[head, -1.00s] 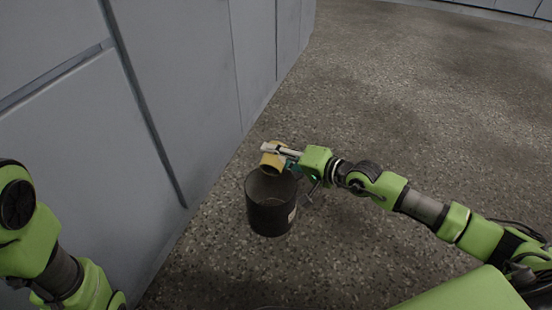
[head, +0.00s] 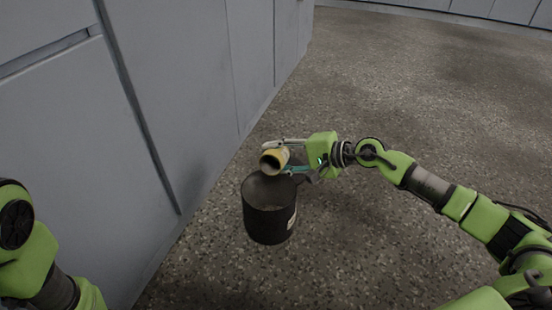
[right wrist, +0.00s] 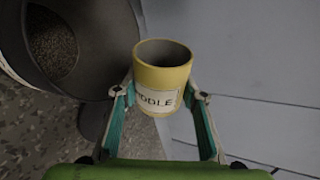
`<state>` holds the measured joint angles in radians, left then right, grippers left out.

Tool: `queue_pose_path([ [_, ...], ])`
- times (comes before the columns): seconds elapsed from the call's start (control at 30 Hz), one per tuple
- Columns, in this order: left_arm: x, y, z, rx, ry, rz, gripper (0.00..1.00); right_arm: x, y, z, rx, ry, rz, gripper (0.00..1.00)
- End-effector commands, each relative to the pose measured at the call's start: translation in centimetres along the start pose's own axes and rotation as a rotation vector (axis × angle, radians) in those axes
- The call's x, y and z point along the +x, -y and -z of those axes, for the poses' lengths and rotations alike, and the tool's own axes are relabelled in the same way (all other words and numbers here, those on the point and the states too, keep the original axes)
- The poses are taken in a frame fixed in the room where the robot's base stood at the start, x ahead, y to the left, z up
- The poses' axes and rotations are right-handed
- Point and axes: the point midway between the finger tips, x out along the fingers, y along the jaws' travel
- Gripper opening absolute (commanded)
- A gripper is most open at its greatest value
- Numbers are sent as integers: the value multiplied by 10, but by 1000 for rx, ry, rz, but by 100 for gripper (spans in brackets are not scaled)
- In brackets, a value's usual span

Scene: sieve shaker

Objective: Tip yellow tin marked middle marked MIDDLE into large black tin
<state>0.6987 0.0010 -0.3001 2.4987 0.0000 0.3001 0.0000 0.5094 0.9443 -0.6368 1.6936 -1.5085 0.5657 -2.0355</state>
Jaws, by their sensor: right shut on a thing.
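My right gripper (head: 278,158) is shut on the yellow tin (head: 282,155). The tin is tilted, its dark mouth facing left and toward the head camera, just above the rim of the large black tin (head: 267,222). In the right wrist view the yellow tin (right wrist: 162,78) sits between the two fingers, its white label partly readable as "DDLE"; its deeper inside is dark. The black tin (right wrist: 95,22) shows there at upper left, with a grainy grey surface inside. No pouring stream is visible. My left gripper is out of view; only its arm shows at left.
Grey cabinet fronts (head: 180,90) run along the left, close to the black tin. The speckled floor (head: 420,80) is clear to the right.

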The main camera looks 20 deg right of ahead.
Motion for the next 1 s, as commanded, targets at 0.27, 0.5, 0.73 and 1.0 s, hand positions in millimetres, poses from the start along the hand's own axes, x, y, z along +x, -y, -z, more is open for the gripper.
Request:
queue_pose_path([
  [0.27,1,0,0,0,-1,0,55,1,0,3,144,62,-28,15],
  [0.5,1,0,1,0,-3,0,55,2,0,4,191,78,-36,15],
  [0.73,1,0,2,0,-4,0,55,4,-5,4,468,196,-92,15],
  [1.0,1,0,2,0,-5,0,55,3,-6,3,506,214,-101,15],
])
